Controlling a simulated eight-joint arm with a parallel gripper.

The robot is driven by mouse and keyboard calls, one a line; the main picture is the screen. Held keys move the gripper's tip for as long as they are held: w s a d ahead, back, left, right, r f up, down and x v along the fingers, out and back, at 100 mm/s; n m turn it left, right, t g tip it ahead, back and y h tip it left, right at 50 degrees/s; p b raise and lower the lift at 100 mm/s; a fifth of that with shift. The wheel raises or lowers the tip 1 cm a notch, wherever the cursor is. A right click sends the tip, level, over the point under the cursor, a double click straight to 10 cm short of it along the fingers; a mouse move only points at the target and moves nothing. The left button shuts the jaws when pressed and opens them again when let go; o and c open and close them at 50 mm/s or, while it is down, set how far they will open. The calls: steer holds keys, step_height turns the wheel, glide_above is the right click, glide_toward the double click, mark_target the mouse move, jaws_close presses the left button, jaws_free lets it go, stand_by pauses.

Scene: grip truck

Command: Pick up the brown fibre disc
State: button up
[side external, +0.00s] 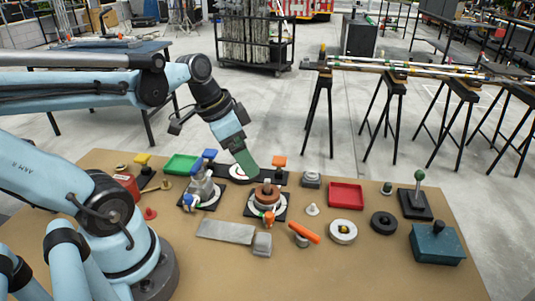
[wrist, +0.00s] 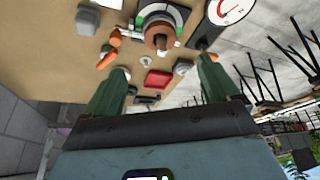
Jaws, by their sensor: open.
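A brown round piece (side external: 266,193), which looks like the fibre disc, sits on a white round plate on a black square base (side external: 252,211) mid-table. An orange part stands at its front. It also shows at the top of the wrist view (wrist: 158,36). My gripper (side external: 250,168) has green fingers, and hangs above and slightly behind the brown piece, apart from it. In the wrist view my gripper's fingers (wrist: 163,70) are spread wide with nothing between them. The disc's underside is hidden.
A dial (side external: 238,171) lies behind. A metal fixture (side external: 200,190) stands left. Around are a red tray (side external: 345,196), green tray (side external: 181,164), orange-handled tool (side external: 304,232), light ring (side external: 343,231), black ring (side external: 384,222) and teal box (side external: 437,244). The table's front right is clear.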

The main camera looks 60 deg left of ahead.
steer(key=shift+x, duration=5.75)
steer(key=shift+w, duration=0.15)
steer(key=c, duration=1.1)
